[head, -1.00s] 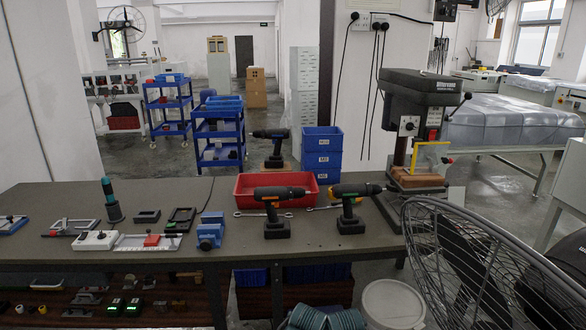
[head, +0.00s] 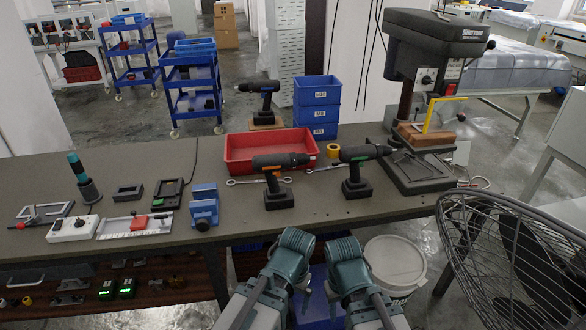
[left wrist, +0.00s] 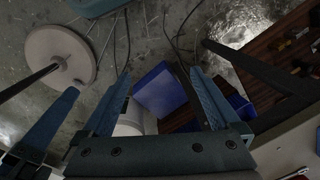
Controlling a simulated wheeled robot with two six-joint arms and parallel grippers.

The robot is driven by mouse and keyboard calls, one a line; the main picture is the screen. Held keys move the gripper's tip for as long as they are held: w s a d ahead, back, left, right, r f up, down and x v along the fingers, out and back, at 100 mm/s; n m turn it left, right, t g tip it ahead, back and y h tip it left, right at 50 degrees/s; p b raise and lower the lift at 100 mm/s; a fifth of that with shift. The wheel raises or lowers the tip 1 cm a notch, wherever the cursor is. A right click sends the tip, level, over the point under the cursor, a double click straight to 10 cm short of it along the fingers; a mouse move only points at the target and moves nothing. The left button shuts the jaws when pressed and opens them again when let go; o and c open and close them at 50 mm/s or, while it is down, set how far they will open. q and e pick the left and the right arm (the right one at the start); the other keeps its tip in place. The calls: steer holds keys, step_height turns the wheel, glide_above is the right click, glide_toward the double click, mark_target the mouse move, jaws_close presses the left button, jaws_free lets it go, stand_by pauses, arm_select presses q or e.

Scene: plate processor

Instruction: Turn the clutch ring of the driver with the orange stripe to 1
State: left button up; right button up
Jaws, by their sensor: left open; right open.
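The driver with the orange stripe (head: 275,182) stands upright on the bench, chuck pointing right. Its clutch ring (head: 298,160) is at the front of the body; its number is too small to read. A second driver (head: 357,172) with a green mark stands to its right, and a third driver (head: 262,98) stands behind. My left gripper (head: 291,256) is in front of and below the bench edge; its open, empty fingers show in the left wrist view (left wrist: 160,85). My right gripper (head: 346,262) is beside it, open, also apart from the drivers.
A red tray (head: 238,152) and wrenches lie behind the drivers. A blue vise (head: 204,207) stands left, a drill press (head: 420,172) right. A fan (head: 510,260) stands front right, near a white bucket (head: 397,262). Bare bench lies in front of the drivers.

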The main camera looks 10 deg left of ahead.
arm_select(q)
steer(key=w+a+f+n+t+y+b, duration=0.2)
steer(key=w+a+t+b, duration=0.1)
steer(key=w+a, duration=0.85)
steer(key=w+a+r+m+t+y, duration=0.2)
steer(key=w+r+t+y, duration=0.15)
steer(key=w, duration=0.25)
steer(key=w+d+r+m+t+h, duration=0.1)
steer(key=w+d+r+m+t, duration=0.9)
steer(key=r, duration=0.5)
steer(key=w+d+m, duration=0.1)
steer(key=w+d, duration=0.1)
steer(key=shift+w+d+r+h, duration=0.25)
steer(key=shift+w+h, duration=0.05)
steer(key=shift+h, duration=0.05)
arm_select(e)
step_height(320, 180, down, 4)
steer(key=shift+r, duration=0.1)
arm_select(q)
steer(key=shift+w+t, duration=0.1)
steer(key=shift+t, duration=0.15)
